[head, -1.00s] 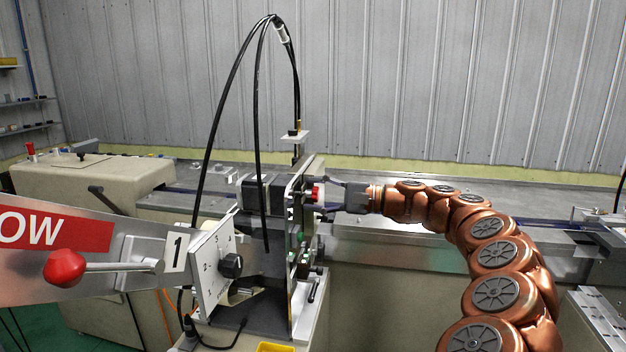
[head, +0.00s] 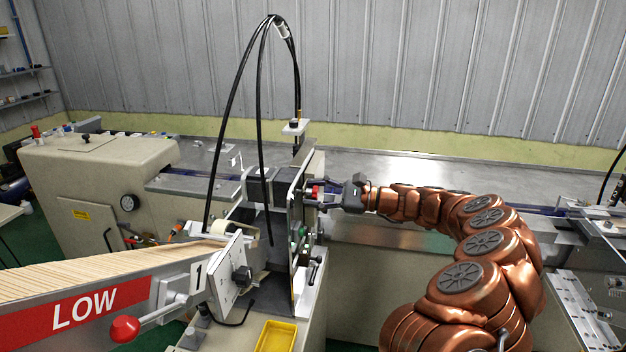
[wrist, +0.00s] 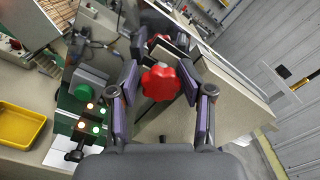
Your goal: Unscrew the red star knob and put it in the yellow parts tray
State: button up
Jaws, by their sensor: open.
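The red star knob (wrist: 159,82) faces the wrist camera, on the upright plate of the machine. It shows small in the head view (head: 315,190). My gripper (wrist: 158,74) is open, with one purple-padded finger on each side of the knob and gaps showing between pads and knob. In the head view my gripper (head: 326,191) reaches the plate from the right. The yellow parts tray (head: 277,337) lies below, at the bottom edge, and looks empty. It also shows at the left of the wrist view (wrist: 19,126).
A green button (wrist: 90,88) and lit lamps sit left of the knob. A hopper with a LOW sign (head: 85,312) and a red ball lever (head: 125,329) stands at left. Black cables (head: 262,110) arch above. A dark control knob (head: 241,274) is on the numbered box.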

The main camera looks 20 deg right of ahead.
jog(key=m+p, duration=0.1)
jog(key=p, duration=0.1)
jog(key=m+p, duration=0.1)
jog(key=p, duration=0.1)
jog(key=m+p, duration=0.1)
jog(key=p, duration=0.1)
jog(key=shift+d+r+m, duration=0.1)
jog(key=shift+r+m, duration=0.15)
jog(key=shift+m, duration=0.15)
jog(key=shift+f+m, duration=0.3)
jog(key=shift+m, duration=0.7)
jog(key=m, duration=0.6)
jog(key=shift+c, duration=0.5)
